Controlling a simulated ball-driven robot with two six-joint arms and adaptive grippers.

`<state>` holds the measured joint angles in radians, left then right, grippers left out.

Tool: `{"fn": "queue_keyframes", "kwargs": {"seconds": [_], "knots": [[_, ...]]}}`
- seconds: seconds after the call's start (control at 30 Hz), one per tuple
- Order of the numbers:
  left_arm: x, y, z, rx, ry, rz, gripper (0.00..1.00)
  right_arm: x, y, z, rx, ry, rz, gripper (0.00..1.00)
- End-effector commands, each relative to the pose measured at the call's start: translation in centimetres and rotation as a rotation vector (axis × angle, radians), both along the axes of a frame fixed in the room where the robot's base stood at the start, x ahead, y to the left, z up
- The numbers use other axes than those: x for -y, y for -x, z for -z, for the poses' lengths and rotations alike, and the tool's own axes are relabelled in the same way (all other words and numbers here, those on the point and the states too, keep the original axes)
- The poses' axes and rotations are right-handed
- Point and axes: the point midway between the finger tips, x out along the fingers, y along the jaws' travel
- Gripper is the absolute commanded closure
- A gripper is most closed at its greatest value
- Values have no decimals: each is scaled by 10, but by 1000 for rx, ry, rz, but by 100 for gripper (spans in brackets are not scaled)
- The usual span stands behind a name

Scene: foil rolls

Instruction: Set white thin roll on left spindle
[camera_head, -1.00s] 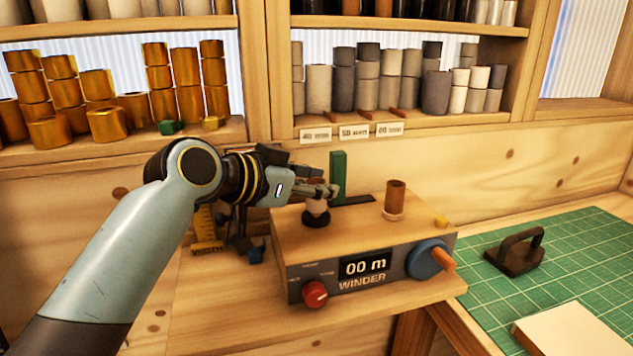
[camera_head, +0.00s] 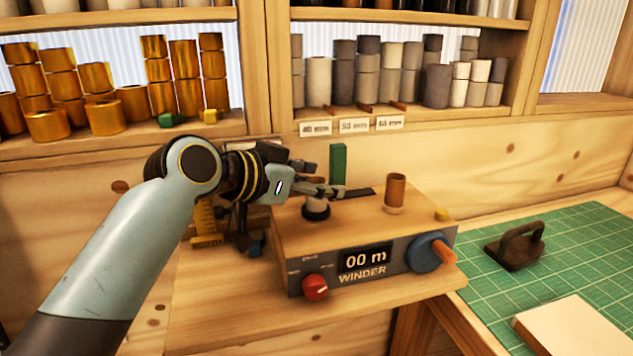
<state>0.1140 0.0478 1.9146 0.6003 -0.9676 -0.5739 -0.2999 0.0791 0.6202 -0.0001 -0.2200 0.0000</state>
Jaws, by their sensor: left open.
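The winder (camera_head: 375,245) stands on the bench, with a black round spindle base (camera_head: 316,215) at the left of its top. A short pale piece, seemingly the white thin roll (camera_head: 314,204), stands upright on that base. Its top is partly hidden by my left gripper (camera_head: 330,191), so I cannot tell how far down the spindle it sits. My left gripper comes in from the left, level, with its fingers open at the roll's top; whether they touch it is unclear. My right gripper is not in view.
A brown tube (camera_head: 395,191) stands at the winder's right. A green upright (camera_head: 338,165) rises behind the left spindle. A blue crank wheel (camera_head: 430,253) sits on the right front. Shelves hold copper rolls (camera_head: 105,118) and grey rolls (camera_head: 437,87). A green mat (camera_head: 590,260) lies right.

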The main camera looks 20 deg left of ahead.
Motion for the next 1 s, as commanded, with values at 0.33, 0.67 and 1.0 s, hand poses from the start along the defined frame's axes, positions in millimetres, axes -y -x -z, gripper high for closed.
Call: {"fn": "queue_keyframes", "kwargs": {"seconds": [0.33,0.67,1.0], "knots": [[-10,17,-7,1,-3,0,45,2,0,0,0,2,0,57],[-32,57,-26,0,-4,0,45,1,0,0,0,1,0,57],[-33,61,-29,0,1,0,45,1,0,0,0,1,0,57]]}}
